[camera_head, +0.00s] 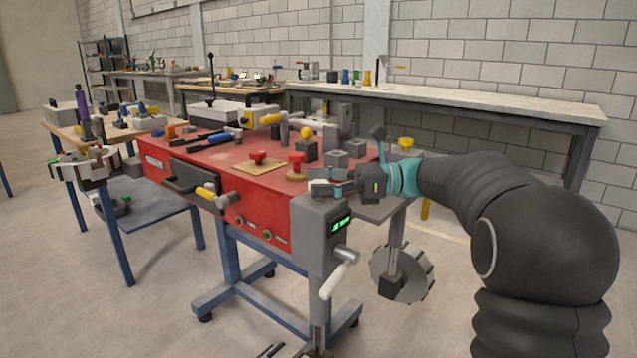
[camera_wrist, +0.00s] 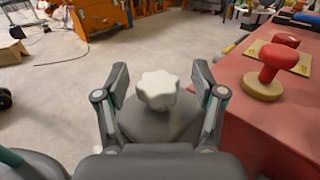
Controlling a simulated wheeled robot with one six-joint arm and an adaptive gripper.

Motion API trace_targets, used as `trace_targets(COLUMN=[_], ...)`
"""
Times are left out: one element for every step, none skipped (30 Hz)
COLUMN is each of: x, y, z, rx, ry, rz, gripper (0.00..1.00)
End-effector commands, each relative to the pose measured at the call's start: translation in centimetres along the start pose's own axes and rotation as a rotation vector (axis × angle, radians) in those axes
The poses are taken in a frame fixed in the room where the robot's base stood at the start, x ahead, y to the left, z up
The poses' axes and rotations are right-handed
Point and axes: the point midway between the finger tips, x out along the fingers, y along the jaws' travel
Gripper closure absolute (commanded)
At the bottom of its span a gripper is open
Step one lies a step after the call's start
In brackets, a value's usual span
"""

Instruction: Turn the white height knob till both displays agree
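The white lobed knob (camera_wrist: 157,88) sits upright on a grey housing (camera_wrist: 160,124) in the wrist view. My gripper (camera_wrist: 160,82) is open, with one finger on each side of the knob and a visible gap on both sides. One display (camera_head: 342,224) on the post head shows green characters too small to read. I cannot make out a second display.
The red machine table (camera_head: 215,200) carries red knobs (camera_head: 296,162) and tools, and lies to the right in the wrist view. A crank with a white handle (camera_head: 336,282) sticks out below the display. Open floor (camera_wrist: 62,85) lies to the left in the wrist view.

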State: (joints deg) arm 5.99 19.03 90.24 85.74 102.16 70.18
Motion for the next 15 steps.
trace_targets(x=[0.1, 0.1, 0.1, 0.1, 0.1, 0.1, 0.1, 0.0, -0.2, -0.4, -0.7, -1.2, -1.7, -2.2, -2.9], y=[0.0, 0.0, 0.1, 0.1, 0.1, 0.1, 0.1, 0.1, 0.1, 0.0, 0.0, 0.0, 0.0, 0.0, 0.0], z=[0.0, 0.0, 0.0, 0.0, -0.1, -0.1, -0.1, -0.1, -0.1, -0.1, -0.1, -0.1, -0.1, -0.1, -0.1], rx=[0.0, 0.001, 0.001, 0.001, 0.001, 0.001, 0.001, 0.001, 0.001, 0.001, 0.002, 0.002, 0.002, 0.003, 0.003], ry=[0.0, 0.0, 0.0, 0.0, 0.0, 0.0, 0.001, 0.001, 0.001, 0.0, 0.0, 0.0, 0.0, 0.001, 0.001], rz=[0.002, 0.002, 0.003, 0.003, 0.003, 0.003, 0.003, 0.003, 0.003, 0.003, 0.003, 0.003, 0.002, 0.001, 0.001], gripper=[0.3, 0.3, 0.3, 0.3, 0.3, 0.3, 0.3, 0.3, 0.3, 0.3, 0.3, 0.3, 0.3, 0.3, 0.3])
